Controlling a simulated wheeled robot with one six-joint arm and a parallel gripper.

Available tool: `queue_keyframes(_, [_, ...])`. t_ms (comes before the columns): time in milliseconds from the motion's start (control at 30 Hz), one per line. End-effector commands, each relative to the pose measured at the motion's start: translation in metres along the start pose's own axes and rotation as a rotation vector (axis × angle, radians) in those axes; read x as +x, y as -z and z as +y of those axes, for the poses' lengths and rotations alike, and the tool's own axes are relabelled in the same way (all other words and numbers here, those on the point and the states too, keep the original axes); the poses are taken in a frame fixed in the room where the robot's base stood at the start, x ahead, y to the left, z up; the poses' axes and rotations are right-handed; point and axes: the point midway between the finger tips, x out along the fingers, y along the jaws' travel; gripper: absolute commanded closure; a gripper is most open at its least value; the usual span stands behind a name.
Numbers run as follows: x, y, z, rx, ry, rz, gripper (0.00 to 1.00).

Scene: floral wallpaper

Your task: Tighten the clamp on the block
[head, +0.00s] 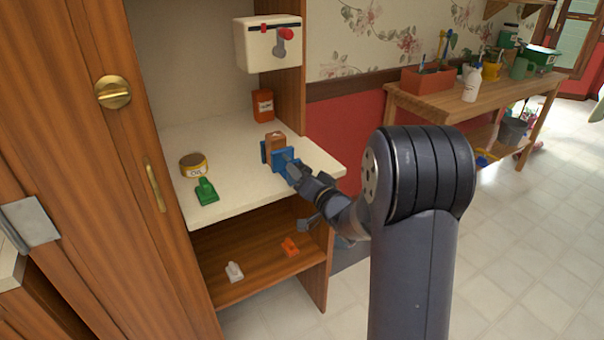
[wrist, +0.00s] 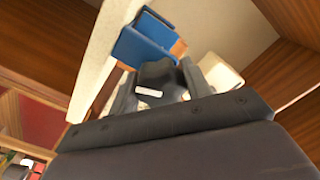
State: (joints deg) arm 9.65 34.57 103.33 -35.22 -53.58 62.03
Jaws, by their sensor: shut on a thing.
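The blue clamp (head: 266,151) stands on the cream shelf near its right front edge, around the brown block (head: 276,140). The block sits between its jaws; I cannot tell how tightly they press. In the wrist view, the blue clamp (wrist: 145,42) is just beyond my dark gripper (wrist: 160,76), with a little of the block (wrist: 179,48) showing behind. The fingers hide most of the handle.
A white wall box (head: 268,45) hangs above. White (head: 234,271) and orange (head: 290,247) objects lie on the lower shelf.

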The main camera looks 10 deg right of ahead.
Motion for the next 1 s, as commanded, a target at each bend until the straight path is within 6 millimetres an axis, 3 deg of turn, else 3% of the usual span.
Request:
queue_keyframes(267, [0.0, -0.001, 0.001, 0.001, -0.001, -0.001, 0.77])
queue_keyframes(300, [0.0, -0.001, 0.001, 0.001, -0.001, -0.001, 0.53])
queue_keyframes(567, [0.0, 0.0, 0.0, 0.0, -0.001, 0.0, 0.32])
queue_keyframes(833, [-0.002, 0.0, 0.0, 0.0, -0.001, 0.0, 0.32])
queue_keyframes(1000, [-0.021, 0.001, 0.001, -0.001, -0.002, 0.001, 0.32])
